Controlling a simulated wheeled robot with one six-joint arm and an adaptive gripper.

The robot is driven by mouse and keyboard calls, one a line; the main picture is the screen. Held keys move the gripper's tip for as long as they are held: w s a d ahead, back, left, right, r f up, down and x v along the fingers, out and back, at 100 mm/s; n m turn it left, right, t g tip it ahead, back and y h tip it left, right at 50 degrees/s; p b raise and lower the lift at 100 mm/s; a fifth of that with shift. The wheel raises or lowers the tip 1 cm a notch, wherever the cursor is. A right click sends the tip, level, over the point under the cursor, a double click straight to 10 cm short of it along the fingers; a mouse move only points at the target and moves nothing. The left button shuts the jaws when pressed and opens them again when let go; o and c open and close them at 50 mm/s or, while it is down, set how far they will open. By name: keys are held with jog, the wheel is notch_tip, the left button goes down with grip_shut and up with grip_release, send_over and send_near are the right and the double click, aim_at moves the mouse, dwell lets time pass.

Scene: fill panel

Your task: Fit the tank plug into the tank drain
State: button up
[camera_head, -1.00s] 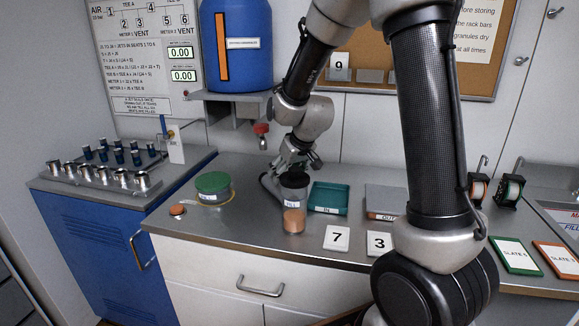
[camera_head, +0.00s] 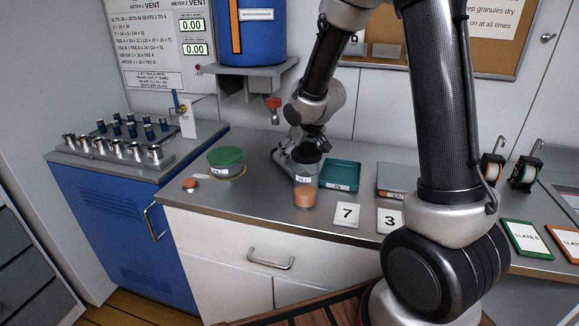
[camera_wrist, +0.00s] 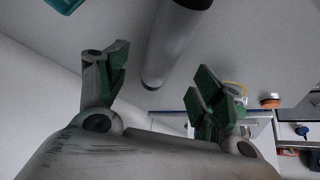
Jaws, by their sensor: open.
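The blue tank (camera_head: 256,40) stands on a grey wall shelf at the top. A red-handled fitting (camera_head: 273,104) hangs below that shelf; I cannot tell whether the drain opening is there. A small orange round piece (camera_head: 190,183) lies on the counter at the left and may be the tank plug. It also seems to show in the wrist view (camera_wrist: 270,102). My gripper (camera_head: 300,155) is low over the counter, behind the fill jar and partly hidden by it. In the wrist view my gripper (camera_wrist: 158,90) has its green-padded fingers wide apart, with nothing gripped.
The fill jar (camera_head: 305,187) stands close in front of my gripper. A green-lidded tub (camera_head: 226,160) is to its left, and a teal tray (camera_head: 341,175) and grey box (camera_head: 392,182) to its right. A grey cylinder (camera_wrist: 170,45) shows beyond the fingers.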

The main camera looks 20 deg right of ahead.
aim_at(291, 161)
jog(key=shift+s+x, duration=0.2)
jog(key=shift+x, duration=2.95)
jog(key=shift+a+f, duration=0.1)
jog(key=c, duration=1.4)
